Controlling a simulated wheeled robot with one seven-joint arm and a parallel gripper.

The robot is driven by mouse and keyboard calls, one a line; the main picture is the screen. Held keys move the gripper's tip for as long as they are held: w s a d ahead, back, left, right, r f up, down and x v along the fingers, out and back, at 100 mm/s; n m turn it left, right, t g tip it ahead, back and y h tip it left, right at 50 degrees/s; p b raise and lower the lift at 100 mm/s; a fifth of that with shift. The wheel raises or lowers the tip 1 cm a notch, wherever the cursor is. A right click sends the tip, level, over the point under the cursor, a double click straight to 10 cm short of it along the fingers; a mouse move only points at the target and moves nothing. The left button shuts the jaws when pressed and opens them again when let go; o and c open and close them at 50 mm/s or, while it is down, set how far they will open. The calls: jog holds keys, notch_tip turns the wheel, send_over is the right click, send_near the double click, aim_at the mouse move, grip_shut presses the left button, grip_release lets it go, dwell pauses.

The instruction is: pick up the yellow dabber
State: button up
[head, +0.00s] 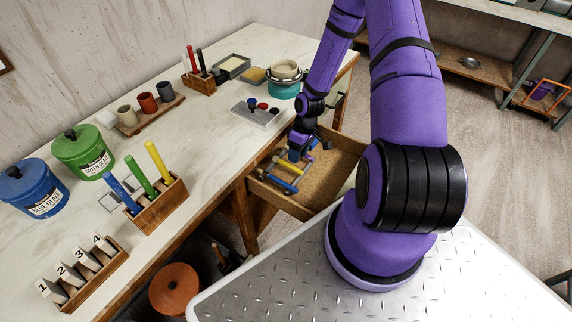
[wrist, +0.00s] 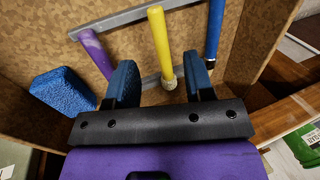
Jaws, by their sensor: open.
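The yellow dabber (wrist: 159,45) lies in the open drawer (head: 335,172), across a grey bar, with its pale tip toward my gripper. In the wrist view my gripper (wrist: 160,66) is open, one blue-padded finger on each side of the dabber's lower end; I cannot tell whether either touches it. A purple dabber (wrist: 97,54) lies to the left and a blue one (wrist: 214,30) to the right. In the head view my gripper (head: 297,154) is low over the drawer's left part, by the yellow dabber (head: 287,165), and partly covers the things there.
A blue sponge-like block (wrist: 63,91) lies left of my fingers. The drawer's walls are close around. On the worktop (head: 215,120) stand a wooden rack (head: 160,207) with blue, green and yellow sticks, cups and glaze buckets. The drawer's right part is bare.

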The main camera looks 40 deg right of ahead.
aim_at(288, 165)
jog(key=x, duration=0.3)
jog(key=shift+w+a+f, duration=0.2)
jog(key=shift+w+a, duration=0.05)
jog(key=shift+a+f, duration=0.15)
jog(key=shift+f, duration=0.55)
grip_shut()
